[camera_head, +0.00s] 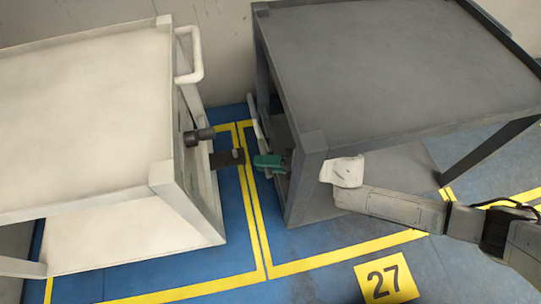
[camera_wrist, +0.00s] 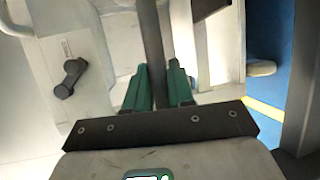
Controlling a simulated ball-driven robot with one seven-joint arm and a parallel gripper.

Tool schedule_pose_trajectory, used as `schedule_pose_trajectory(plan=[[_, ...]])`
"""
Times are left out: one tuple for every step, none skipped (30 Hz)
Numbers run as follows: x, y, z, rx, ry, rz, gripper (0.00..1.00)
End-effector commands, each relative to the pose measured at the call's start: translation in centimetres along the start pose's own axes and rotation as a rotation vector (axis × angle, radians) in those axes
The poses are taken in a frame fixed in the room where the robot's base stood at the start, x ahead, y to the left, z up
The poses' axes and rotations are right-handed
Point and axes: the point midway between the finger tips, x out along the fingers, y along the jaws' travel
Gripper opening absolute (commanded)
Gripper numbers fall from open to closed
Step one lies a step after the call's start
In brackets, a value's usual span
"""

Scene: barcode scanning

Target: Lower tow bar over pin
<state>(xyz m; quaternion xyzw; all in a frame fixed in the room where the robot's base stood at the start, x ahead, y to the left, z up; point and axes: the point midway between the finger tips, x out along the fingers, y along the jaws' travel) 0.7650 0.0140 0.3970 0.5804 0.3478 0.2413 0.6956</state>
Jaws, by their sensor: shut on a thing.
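A pale cart (camera_head: 85,90) stands at the left and a dark grey cart (camera_head: 400,65) at the right in the head view. A dark hitch plate with a small upright pin (camera_head: 236,153) juts from the pale cart into the gap. My gripper (camera_head: 268,160) has green fingers and reaches past the grey cart's corner post, close to the right of the pin. In the wrist view the fingers (camera_wrist: 161,85) are shut on a dark narrow bar, the tow bar (camera_wrist: 152,40). The bar's end and whether it lies over the pin are hidden.
A black knob (camera_head: 199,136) sticks out of the pale cart above the hitch plate. The grey cart's corner post (camera_head: 305,180) stands close beside my arm. The blue floor with yellow lines (camera_head: 255,225) is clear in front, with a yellow 27 sign (camera_head: 386,280).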

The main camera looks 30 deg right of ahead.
Motion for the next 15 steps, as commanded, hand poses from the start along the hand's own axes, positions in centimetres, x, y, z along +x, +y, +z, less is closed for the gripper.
schedule_pose_trajectory(plan=[[0.2,0.5,-0.2,-0.009,0.002,-0.033,0.00],[0.4,0.5,-0.2,-0.016,0.003,-0.049,0.00],[0.6,0.5,-0.3,-0.024,0.002,-0.069,0.00],[0.7,0.4,-0.4,-0.030,0.002,-0.083,0.00],[0.9,0.3,-0.5,-0.036,0.003,-0.095,0.00],[1.1,0.2,-0.5,-0.042,0.001,-0.111,0.00],[1.3,0.1,-0.6,-0.046,0.001,-0.120,0.00],[1.5,0.0,-0.7,-0.050,0.001,-0.127,0.00],[2.1,-0.3,-1.0,-0.053,0.001,-0.132,0.00],[2.3,-0.5,-1.0,-0.052,-0.001,-0.132,0.00],[2.4,-0.6,-1.0,-0.051,-0.002,-0.132,0.00],[2.5,-0.6,-1.0,-0.051,-0.002,-0.131,0.00],[2.5,-0.6,-1.1,-0.051,-0.002,-0.131,0.00],[2.5,-0.6,-1.1,-0.051,-0.002,-0.131,0.00],[2.5,-0.6,-1.1,-0.051,-0.002,-0.131,0.00]])
